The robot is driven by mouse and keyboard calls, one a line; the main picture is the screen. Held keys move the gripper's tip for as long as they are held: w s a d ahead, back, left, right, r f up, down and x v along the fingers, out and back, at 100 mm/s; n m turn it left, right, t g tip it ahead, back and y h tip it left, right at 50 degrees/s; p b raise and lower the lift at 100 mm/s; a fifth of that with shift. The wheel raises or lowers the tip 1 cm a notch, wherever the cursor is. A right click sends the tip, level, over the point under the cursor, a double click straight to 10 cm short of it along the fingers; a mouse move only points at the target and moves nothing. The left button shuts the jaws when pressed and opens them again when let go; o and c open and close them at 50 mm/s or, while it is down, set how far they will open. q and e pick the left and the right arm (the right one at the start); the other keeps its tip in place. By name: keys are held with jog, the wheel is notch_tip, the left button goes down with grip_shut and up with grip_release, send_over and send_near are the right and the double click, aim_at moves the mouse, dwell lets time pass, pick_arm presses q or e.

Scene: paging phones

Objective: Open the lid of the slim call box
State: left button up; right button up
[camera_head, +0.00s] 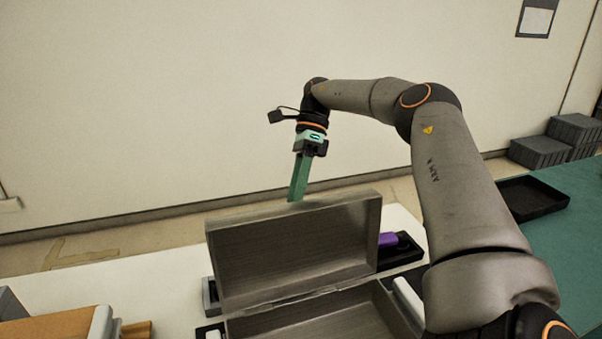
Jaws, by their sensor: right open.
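A grey metal-look box (325,318) stands on the white table in the lower middle of the head view. Its lid (300,250) stands raised at the back, with its hollow inner side facing me. The part of the box's inside that shows looks empty; the bottom edge of the view cuts off the front. My right gripper (297,190), with green fingers, points down at the lid's top edge, seemingly just behind or above it. I cannot tell if it touches the lid. Nothing shows between its fingers. My left gripper is not in view.
A black tray with a purple item (388,240) sits behind the box on the right. White handset-like pieces (408,298) stand beside the box. A brown board (50,328) lies at lower left. A black tray (530,197) rests on the green surface (570,235) at right.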

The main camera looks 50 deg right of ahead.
jog(key=shift+p+v, duration=1.15)
jog(key=shift+v, duration=1.65)
jog(key=shift+r, duration=0.1)
